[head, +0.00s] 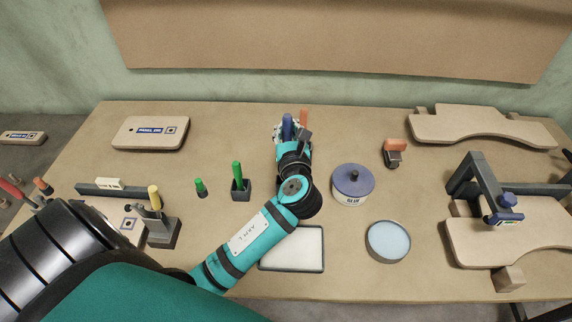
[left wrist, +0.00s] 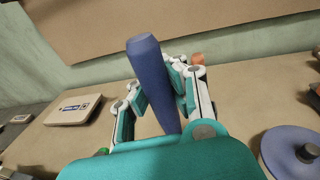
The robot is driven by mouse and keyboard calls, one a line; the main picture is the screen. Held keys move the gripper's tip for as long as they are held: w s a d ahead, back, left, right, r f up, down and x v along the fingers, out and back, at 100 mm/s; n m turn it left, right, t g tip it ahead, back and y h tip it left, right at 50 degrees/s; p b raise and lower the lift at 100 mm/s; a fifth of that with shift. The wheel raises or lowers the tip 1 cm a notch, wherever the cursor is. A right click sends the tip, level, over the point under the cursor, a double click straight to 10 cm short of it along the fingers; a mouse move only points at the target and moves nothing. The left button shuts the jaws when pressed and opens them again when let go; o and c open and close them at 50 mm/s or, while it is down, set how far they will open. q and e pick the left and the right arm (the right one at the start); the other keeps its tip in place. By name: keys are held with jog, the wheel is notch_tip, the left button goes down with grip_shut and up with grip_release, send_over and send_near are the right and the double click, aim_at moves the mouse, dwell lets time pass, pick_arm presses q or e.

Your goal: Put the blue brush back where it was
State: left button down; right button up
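The blue brush (head: 287,126) shows as an upright, slightly tilted blue handle in the head view. In the left wrist view its thick handle (left wrist: 147,62) rises between my fingers. My left gripper (head: 290,133) is shut on this handle, with one finger on each side. The brush's lower end is hidden behind the gripper and wrist, so I cannot tell whether it touches anything. A green-handled brush (head: 238,173) stands in a small dark holder (head: 241,190), and a yellow-handled one (head: 154,197) stands in another dark holder (head: 163,234). My right gripper is not in view.
An orange object (head: 303,118) stands just behind my left gripper. A lidded glue tub (head: 352,190), a pale-blue dish (head: 388,241) and a white tray (head: 317,265) lie near my forearm. Curved boards (head: 480,124) and a clamp fill the right side.

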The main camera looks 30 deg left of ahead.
pick_arm(q)
jog(key=f, duration=0.4)
jog(key=shift+s+d, duration=0.15)
jog(key=shift+s, duration=0.2)
jog(key=shift+f, duration=0.4)
notch_tip(320, 180, down, 3)
jog(key=shift+w+f, duration=0.15)
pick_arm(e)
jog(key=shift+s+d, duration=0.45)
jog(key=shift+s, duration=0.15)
pick_arm(q)
jog(key=shift+f, duration=0.1)
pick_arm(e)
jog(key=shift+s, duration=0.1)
pick_arm(q)
jog(key=c, duration=2)
grip_release()
jog(key=shift+f, duration=0.1)
jog(key=o, duration=0.5)
jog(key=shift+o, duration=0.2)
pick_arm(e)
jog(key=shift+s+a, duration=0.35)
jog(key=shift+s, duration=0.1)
